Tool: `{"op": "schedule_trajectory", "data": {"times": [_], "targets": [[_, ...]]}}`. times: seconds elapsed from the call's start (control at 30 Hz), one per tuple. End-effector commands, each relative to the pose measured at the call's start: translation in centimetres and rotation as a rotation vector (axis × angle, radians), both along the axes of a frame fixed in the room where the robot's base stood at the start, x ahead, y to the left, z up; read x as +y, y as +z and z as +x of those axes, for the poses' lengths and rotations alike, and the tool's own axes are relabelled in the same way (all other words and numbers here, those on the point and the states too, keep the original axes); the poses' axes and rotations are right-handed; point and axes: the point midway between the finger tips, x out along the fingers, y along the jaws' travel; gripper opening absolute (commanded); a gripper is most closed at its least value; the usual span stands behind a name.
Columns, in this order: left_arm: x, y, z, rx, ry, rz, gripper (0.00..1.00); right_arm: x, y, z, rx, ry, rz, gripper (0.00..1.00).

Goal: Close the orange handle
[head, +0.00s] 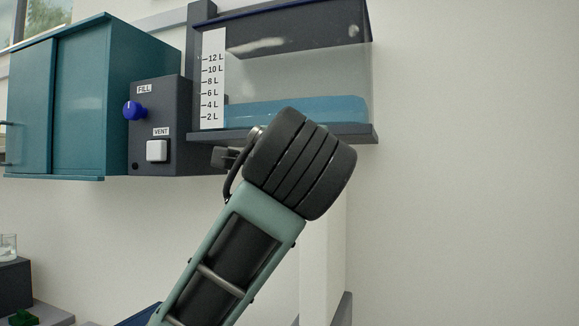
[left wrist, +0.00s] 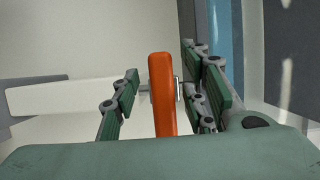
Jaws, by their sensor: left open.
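The orange handle (left wrist: 161,100) shows in the left wrist view as an upright bar with a small metal stem behind it. My left gripper (left wrist: 160,73) is open around it, with one finger on the left and two on the right. A gap shows between the handle and the left finger; contact on the right is hard to tell. In the head view my left arm's wrist covers the area below the tank (head: 290,75), and the handle and left fingers are hidden there. My right gripper is in neither view.
The clear tank holds blue liquid (head: 300,111) near the lower marks of its scale (head: 213,80). Left of it are a dark panel (head: 160,105) with a blue FILL knob (head: 134,110) and white VENT button (head: 157,151), and a teal cabinet (head: 80,100). The right side is bare wall.

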Motion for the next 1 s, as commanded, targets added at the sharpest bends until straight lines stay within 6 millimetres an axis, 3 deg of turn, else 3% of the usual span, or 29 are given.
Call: {"op": "schedule_trajectory", "data": {"times": [0.27,0.6,1.0], "targets": [[-0.7,0.1,-7.0,-0.005,-0.004,0.001,0.41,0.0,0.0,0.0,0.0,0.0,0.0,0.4],[-1.2,0.2,-9.1,-0.009,-0.011,0.0,0.41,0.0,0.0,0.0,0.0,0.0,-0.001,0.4],[-0.7,0.0,-9.5,0.001,0.001,-0.001,0.41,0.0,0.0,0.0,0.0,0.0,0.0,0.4]]}}
